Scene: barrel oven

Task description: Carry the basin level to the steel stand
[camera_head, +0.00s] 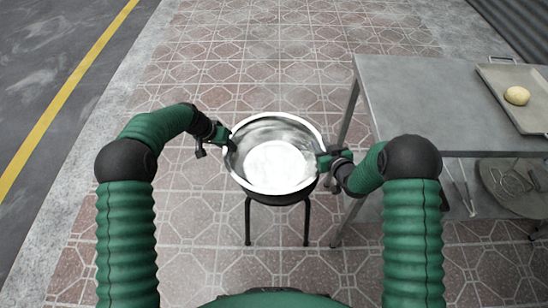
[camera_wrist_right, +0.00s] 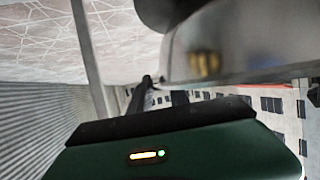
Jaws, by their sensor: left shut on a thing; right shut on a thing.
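The shiny round metal basin (camera_head: 275,165) is in the middle of the head view and looks about level. Its inside shows a pale round bottom and no contents that I can make out. My left gripper (camera_head: 228,138) is shut on the basin's left rim. My right gripper (camera_head: 324,160) is shut on its right rim. A black-legged stool (camera_head: 248,220) shows directly below the basin; I cannot tell whether they touch. The grey steel stand (camera_head: 415,100), a table-like frame, is at the right. In the right wrist view, the basin's blurred metal side (camera_wrist_right: 230,40) fills the upper right.
A tray (camera_head: 515,95) with a round yellowish lump (camera_head: 517,95) lies on the steel top's right part. The left part of that top is bare. Wire utensils (camera_head: 510,178) show below it. The tiled floor (camera_head: 250,60) beyond the basin is clear.

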